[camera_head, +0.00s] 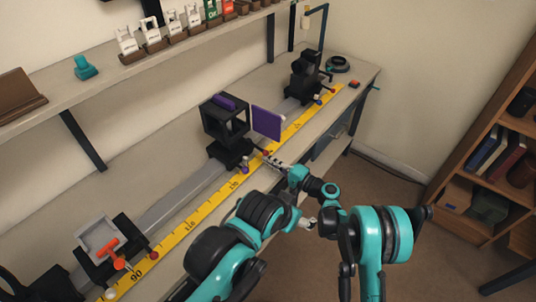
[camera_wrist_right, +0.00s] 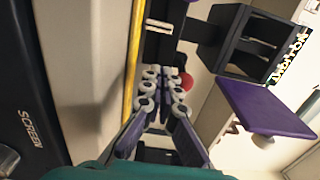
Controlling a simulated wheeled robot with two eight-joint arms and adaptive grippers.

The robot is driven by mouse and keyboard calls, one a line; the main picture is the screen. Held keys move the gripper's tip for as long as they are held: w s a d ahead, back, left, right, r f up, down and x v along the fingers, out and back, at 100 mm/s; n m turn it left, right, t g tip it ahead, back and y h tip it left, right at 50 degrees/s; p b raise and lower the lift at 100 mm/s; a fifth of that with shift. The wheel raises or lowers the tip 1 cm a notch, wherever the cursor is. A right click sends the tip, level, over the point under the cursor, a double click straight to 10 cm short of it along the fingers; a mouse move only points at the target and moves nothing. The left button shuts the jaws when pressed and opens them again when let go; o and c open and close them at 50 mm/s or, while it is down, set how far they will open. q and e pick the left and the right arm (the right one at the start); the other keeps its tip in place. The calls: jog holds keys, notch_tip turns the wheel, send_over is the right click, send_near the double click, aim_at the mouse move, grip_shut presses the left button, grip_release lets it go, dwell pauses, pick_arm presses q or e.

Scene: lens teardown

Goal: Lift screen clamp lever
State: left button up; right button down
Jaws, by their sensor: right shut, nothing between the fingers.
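The middle carriage on the rail carries a black box frame (camera_head: 225,120) and an upright purple plate (camera_head: 267,123); the wrist view shows the frame (camera_wrist_right: 235,42) and plate (camera_wrist_right: 265,108) too. A red ball knob (camera_head: 266,153), seemingly the end of the clamp lever, sits low on this carriage. My right gripper (camera_head: 271,160) is shut and empty, its fingertips close beside the knob. In the wrist view the red knob (camera_wrist_right: 187,82) is partly behind the right gripper (camera_wrist_right: 163,78); contact cannot be told. My left gripper (camera_head: 309,223) is small and partly hidden by the arms.
A yellow scale (camera_head: 206,208) runs along the rail. A carriage with a grey frame (camera_head: 97,234) and orange lever (camera_head: 110,247) is near left; another carriage (camera_head: 304,82) is at the far end. A black surface marked SCREEN (camera_wrist_right: 30,128) fills the wrist view's left. A bookshelf (camera_head: 490,150) stands right.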

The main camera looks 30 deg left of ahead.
aim_at(267, 151)
jog(key=shift+a+r+p, duration=0.15)
jog(key=shift+r+p, duration=0.35)
jog(key=shift+r, duration=0.6)
jog(key=shift+a+r+p, duration=0.1)
jog(key=shift+r+p, duration=0.35)
jog(key=shift+r, duration=0.65)
jog(key=shift+d+f, duration=0.2)
jog(key=shift+d, duration=0.3)
jog(key=d+b, duration=0.2)
jog(key=d, duration=0.4)
jog(key=shift+s+f, duration=0.25)
jog(key=shift+f, duration=0.1)
